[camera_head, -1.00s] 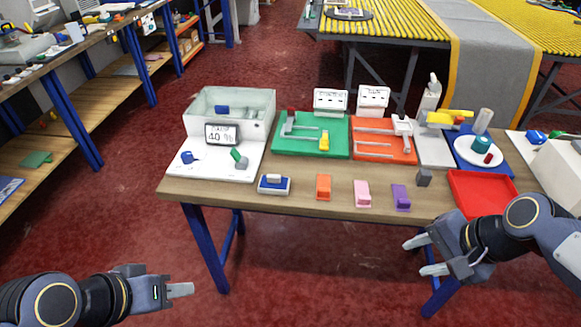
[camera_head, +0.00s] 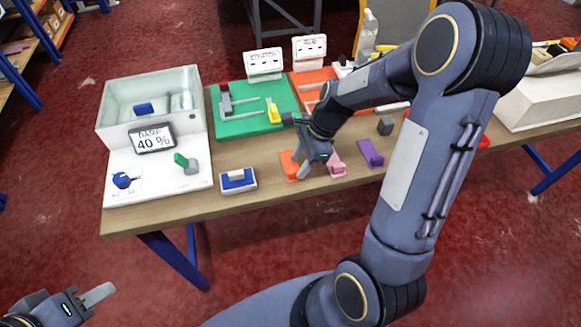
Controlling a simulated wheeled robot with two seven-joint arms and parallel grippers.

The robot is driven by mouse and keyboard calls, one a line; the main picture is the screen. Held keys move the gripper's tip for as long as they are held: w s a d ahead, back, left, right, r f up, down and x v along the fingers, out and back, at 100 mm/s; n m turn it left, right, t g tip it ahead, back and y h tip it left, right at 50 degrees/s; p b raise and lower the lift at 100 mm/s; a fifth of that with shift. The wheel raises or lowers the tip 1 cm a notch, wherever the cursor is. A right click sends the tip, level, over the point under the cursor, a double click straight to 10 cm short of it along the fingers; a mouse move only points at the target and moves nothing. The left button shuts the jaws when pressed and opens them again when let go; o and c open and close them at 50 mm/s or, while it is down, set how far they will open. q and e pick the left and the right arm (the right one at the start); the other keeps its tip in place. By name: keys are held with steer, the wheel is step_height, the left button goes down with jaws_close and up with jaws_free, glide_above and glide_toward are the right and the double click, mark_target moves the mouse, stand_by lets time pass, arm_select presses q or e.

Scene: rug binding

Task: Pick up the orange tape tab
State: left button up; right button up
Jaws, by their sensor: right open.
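The orange tape tab (camera_head: 287,162) lies on the wooden table near its front edge, partly hidden behind my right gripper. My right gripper (camera_head: 301,172) points down at the tab from above and beside it, and is open. Its fingers are partly hidden by the hand, so I cannot tell whether they touch the tab. My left gripper (camera_head: 98,294) is low at the bottom left, off the table, seen side-on with one finger showing.
The pink tab (camera_head: 337,167) sits close to the right of the gripper, with the purple tab (camera_head: 371,153) beyond it. A blue-and-white block (camera_head: 238,181) lies to the left. A green board (camera_head: 240,122) and a clear bin (camera_head: 150,97) stand behind.

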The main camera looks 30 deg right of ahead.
steer(key=shift+x, duration=1.4)
steer(key=shift+s, duration=0.1)
jaws_close()
steer(key=shift+r, duration=0.1)
